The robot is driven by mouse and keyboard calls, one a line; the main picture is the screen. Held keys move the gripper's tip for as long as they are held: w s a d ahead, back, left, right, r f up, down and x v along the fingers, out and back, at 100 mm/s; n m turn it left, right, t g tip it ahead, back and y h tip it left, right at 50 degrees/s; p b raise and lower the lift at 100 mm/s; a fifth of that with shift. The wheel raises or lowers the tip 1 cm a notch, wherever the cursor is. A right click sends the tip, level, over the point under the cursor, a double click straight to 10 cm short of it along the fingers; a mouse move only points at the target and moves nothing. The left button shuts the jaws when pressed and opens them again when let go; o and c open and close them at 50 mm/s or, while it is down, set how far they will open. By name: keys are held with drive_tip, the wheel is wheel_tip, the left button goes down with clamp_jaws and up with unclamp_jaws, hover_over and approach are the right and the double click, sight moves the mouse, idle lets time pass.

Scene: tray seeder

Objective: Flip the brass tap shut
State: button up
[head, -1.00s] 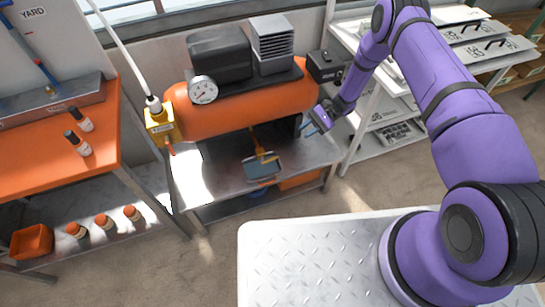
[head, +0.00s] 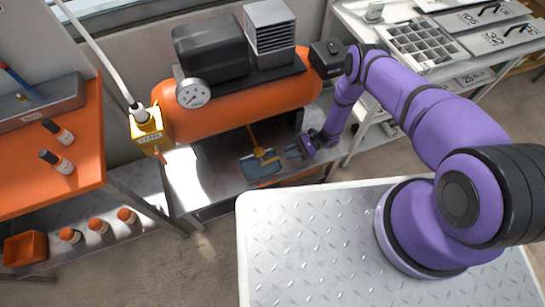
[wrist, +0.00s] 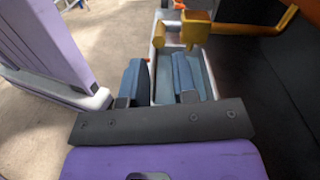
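The brass tap (head: 263,155) hangs on a thin yellow pipe below the orange tank, above a small blue-grey tray (head: 258,168). In the wrist view the brass tap (wrist: 195,28) is at the top centre, just beyond my fingers, with a round brass end on its left. A red-orange tip shows above it at the picture's edge. My gripper (head: 294,152) is to the right of the tap in the head view, apart from it. In the wrist view my gripper (wrist: 159,75) has two blue fingers spread with nothing between them. The tray (wrist: 204,75) lies beyond the fingers.
The orange tank (head: 235,108) with its gauge (head: 193,94) sits low over the metal bench (head: 190,178). A yellow box (head: 150,130) hangs at its left. A white shelf rack (head: 385,75) stands at the right, near my arm.

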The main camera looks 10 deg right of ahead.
sight(273, 159)
drive_tip(key=x, duration=0.7)
drive_tip(key=shift+s+a, duration=0.15)
drive_tip(key=shift+a, duration=0.2)
clamp_jaws()
